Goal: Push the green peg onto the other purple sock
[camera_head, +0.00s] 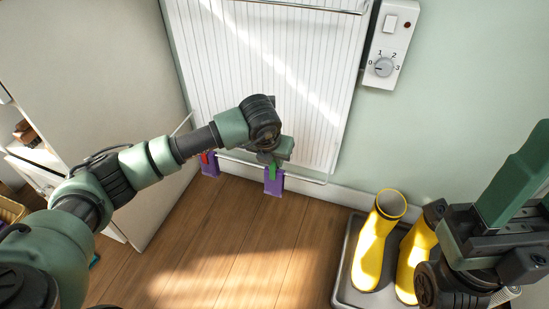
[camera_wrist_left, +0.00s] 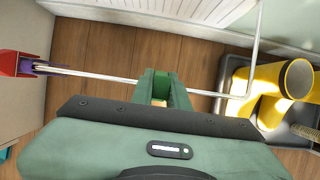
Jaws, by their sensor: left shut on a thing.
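The green peg (camera_head: 272,169) is at the top of the right-hand purple sock (camera_head: 274,184), which hangs from the thin rail below the radiator. My left gripper (camera_head: 271,157) is shut on the green peg from above. In the left wrist view the green peg (camera_wrist_left: 154,84) is in the middle, across the rail; the sock below it is hidden there. Another purple sock (camera_head: 211,168) hangs further left with a red peg (camera_head: 205,157) on it. The red peg (camera_wrist_left: 12,64) also shows in the left wrist view. My right gripper (camera_head: 500,250) is at the right; its fingertips are unclear.
The thin white rail (camera_head: 237,162) runs in front of the radiator (camera_head: 270,75). A grey tray (camera_head: 345,270) with yellow boots (camera_head: 375,245) stands on the floor at right. A white cabinet (camera_head: 90,75) is at left. The wooden floor between is clear.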

